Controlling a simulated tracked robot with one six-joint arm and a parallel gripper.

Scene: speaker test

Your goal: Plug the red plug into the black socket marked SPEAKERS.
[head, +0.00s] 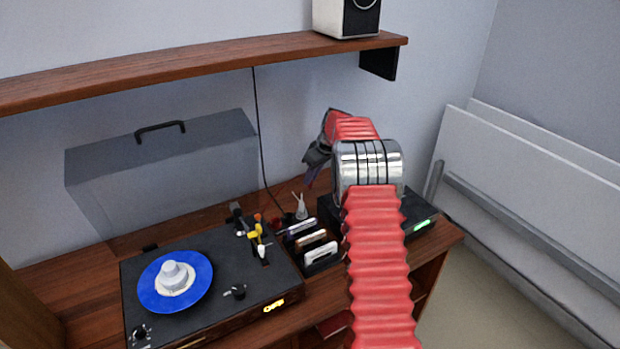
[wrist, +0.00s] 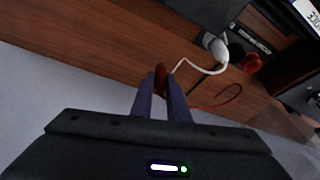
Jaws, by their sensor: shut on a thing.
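In the wrist view my gripper (wrist: 161,92) is shut on a small dark red piece, the red plug (wrist: 160,77), over the wooden top. The fingers hide most of it. A thin red cord loops to the right of the fingers. In the head view my gripper (head: 314,160) is behind the bend of my red arm, above the back of the desk; the plug cannot be made out there. A black box with a green light (head: 422,225) stands partly behind my arm. I cannot make out a socket marked SPEAKERS in either view.
A turntable (head: 200,300) with a blue disc and a small rack (head: 318,262) stand left of my arm. A shelf (head: 200,68) with a white speaker (head: 330,18) is above.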

